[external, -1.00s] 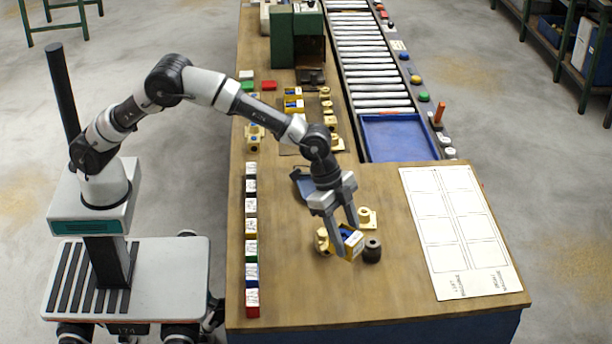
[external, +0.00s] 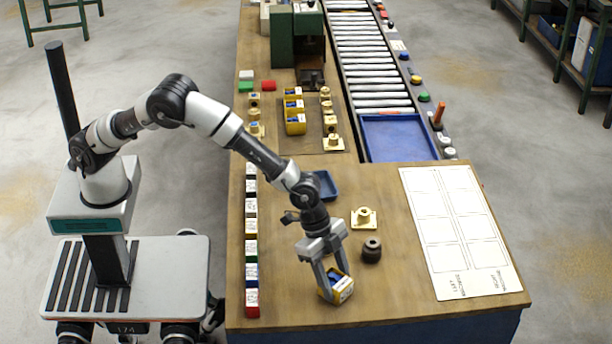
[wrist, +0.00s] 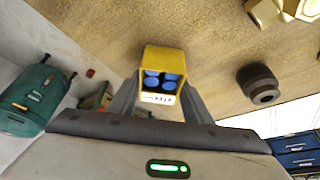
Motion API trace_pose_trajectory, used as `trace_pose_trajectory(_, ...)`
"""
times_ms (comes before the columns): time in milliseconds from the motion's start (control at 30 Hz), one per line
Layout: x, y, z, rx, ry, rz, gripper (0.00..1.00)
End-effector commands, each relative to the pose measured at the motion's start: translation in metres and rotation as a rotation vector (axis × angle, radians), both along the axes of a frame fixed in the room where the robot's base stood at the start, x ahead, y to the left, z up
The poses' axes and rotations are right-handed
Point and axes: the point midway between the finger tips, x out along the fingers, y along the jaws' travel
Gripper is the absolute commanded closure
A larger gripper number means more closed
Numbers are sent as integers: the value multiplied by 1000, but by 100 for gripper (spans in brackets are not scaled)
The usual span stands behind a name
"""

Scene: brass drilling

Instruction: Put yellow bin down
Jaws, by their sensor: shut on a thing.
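The yellow bin (external: 337,288) is a small open box with blue pieces inside and a white label on its front. My gripper (external: 333,284) is shut on it near the front edge of the wooden bench (external: 420,295). In the wrist view the yellow bin (wrist: 162,75) sits between my two fingers, with its blue contents and label facing the camera. I cannot tell whether its underside touches the bench top.
A dark round part (external: 372,250) and a brass fitting (external: 363,218) stand right of the bin. A row of small labelled boxes (external: 251,245) lines the left edge. A white marked sheet (external: 460,230) lies at right. A blue tray (external: 322,186) is behind my gripper.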

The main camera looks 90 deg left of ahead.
Motion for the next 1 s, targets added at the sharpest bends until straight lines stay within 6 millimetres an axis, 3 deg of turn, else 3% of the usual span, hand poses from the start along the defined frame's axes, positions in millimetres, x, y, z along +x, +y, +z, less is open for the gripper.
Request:
trace_pose_trajectory(367, 0, 0, -8, 0, -1, 0, 79)
trace_pose_trajectory(400, 0, 0, -7, 0, -1, 0, 52)
trace_pose_trajectory(500, 0, 0, -6, 0, -1, 0, 36)
trace_pose_trajectory(800, 0, 0, -5, 0, -1, 0, 36)
trace_pose_trajectory(1000, -4, 5, 17, -2, -5, 0, 36)
